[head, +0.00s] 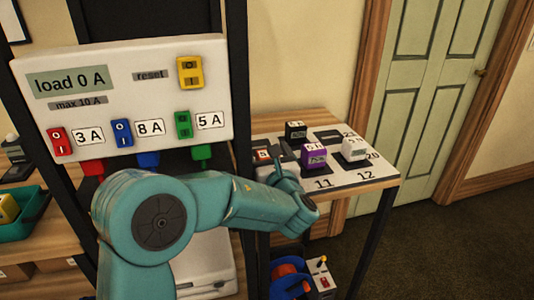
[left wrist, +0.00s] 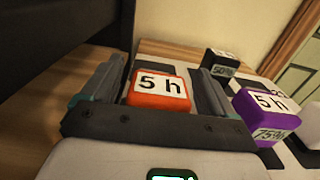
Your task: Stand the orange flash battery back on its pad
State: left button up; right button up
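The orange flash battery (left wrist: 158,92) sits between the two fingers of my left gripper (left wrist: 164,76) in the left wrist view, with its "5 h" label facing up. Gaps show between the fingers and its sides, so the gripper looks open around it. In the head view the orange battery (head: 262,156) is a small patch at the table's left side, partly hidden by my left gripper (head: 284,160). I cannot tell which pad, if any, lies under it. My right gripper is in neither view.
A purple battery (head: 314,157) stands just right of my left gripper, with a black battery (head: 296,131) behind and a white one (head: 354,149) further right. A dark pad (head: 328,135) at the back is bare. A load panel (head: 130,95) stands at left.

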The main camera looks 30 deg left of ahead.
pick_arm(q)
jog(key=shift+r, duration=0.1)
jog(key=shift+d+r, duration=0.1)
jog(key=v, duration=1.2)
jog(key=shift+p, duration=0.3)
